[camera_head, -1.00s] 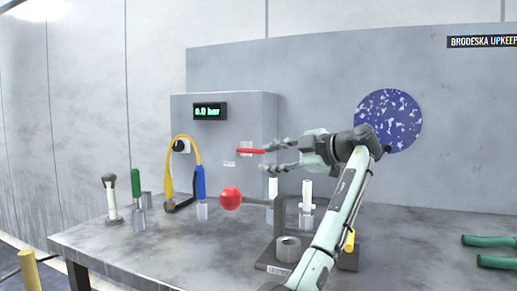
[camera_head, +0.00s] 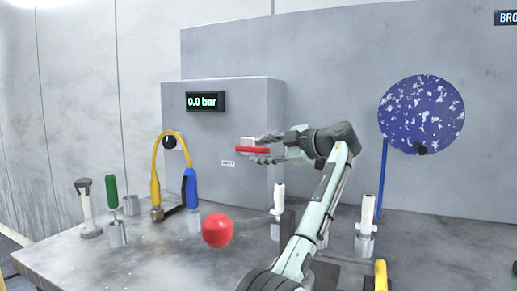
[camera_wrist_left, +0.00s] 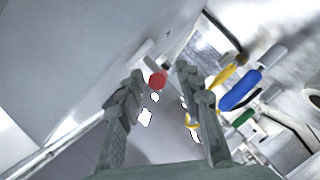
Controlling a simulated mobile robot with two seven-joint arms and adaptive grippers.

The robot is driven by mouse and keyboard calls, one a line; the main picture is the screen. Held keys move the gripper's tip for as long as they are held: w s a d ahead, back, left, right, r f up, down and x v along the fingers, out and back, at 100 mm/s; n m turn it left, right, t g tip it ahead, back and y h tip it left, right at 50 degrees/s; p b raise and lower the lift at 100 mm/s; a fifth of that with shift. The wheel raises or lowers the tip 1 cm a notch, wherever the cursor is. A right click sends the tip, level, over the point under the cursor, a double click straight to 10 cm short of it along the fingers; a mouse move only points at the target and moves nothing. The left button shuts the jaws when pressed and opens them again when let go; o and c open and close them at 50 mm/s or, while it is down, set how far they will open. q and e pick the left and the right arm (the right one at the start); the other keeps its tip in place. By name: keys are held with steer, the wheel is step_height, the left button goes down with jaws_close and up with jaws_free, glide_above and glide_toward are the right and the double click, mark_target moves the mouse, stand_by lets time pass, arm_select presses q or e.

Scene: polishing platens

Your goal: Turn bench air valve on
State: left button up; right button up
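The red valve lever (camera_head: 252,150) lies level on the front of the grey bench box (camera_head: 215,131). The display (camera_head: 206,101) on the box reads 0.0 bar. My left gripper (camera_head: 260,148) is at the lever, its fingers spread with the lever showing between or just in front of them. In the left wrist view, the red lever end (camera_wrist_left: 157,80) shows between the two separated fingers of the left gripper (camera_wrist_left: 160,73), nearer one finger. Contact cannot be told. My right gripper is not in view.
A red ball knob (camera_head: 217,230) stands at the front of the bench. A yellow and blue hose (camera_head: 172,134) loops at the left of the box, near a green-handled tool (camera_head: 112,191). A blue speckled disc (camera_head: 421,114) is on the back panel at right.

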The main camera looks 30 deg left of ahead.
arm_select(q)
steer(key=shift+x, duration=0.8)
jaws_close()
